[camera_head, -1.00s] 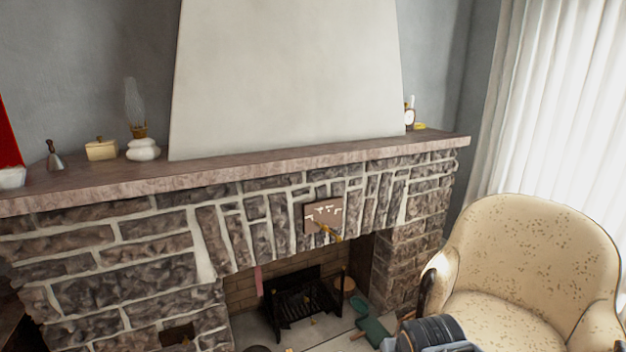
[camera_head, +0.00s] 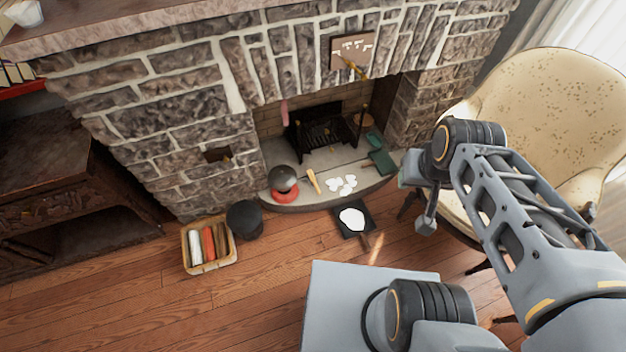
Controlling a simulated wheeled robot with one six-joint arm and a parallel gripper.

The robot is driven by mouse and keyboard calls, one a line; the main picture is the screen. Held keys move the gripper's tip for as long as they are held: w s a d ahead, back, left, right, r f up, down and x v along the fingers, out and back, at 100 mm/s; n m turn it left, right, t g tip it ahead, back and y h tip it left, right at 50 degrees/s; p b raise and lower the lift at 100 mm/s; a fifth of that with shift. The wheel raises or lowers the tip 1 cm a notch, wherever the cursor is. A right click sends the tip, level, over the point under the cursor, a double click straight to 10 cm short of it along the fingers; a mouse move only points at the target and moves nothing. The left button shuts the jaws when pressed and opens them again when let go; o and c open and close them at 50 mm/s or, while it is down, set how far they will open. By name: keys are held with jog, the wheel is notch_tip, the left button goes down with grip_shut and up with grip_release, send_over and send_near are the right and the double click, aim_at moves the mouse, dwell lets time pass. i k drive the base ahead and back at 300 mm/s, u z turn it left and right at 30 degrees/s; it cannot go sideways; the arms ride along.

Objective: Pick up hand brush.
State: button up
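I cannot make out the hand brush for certain. A small tan, handle-like item (camera_head: 313,181) lies on the hearth, and a yellow-handled item (camera_head: 356,70) hangs at a hook board on the stone front; either is too small to name surely. A dark pan with a white patch (camera_head: 353,219) lies on the floor before the hearth. My gripper (camera_head: 426,224) hangs at the end of my folded arm, in front of the armchair and right of the pan. Its fingers are too unclear to tell open or shut.
The raised hearth (camera_head: 345,203) bears white scraps (camera_head: 341,184), a green item (camera_head: 381,161) and a dark-and-red pot (camera_head: 284,183). A black bucket (camera_head: 244,219) and a basket (camera_head: 208,267) stand left. The armchair (camera_head: 545,105) is at right. Wooden floor (camera_head: 120,295) lies open at lower left.

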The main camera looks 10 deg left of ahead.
aim_at(312, 180)
jog(key=u, duration=0.05)
jog(key=k, duration=0.95)
jog(key=z, duration=0.15)
jog(key=i, duration=0.5)
jog(key=u, duration=0.1)
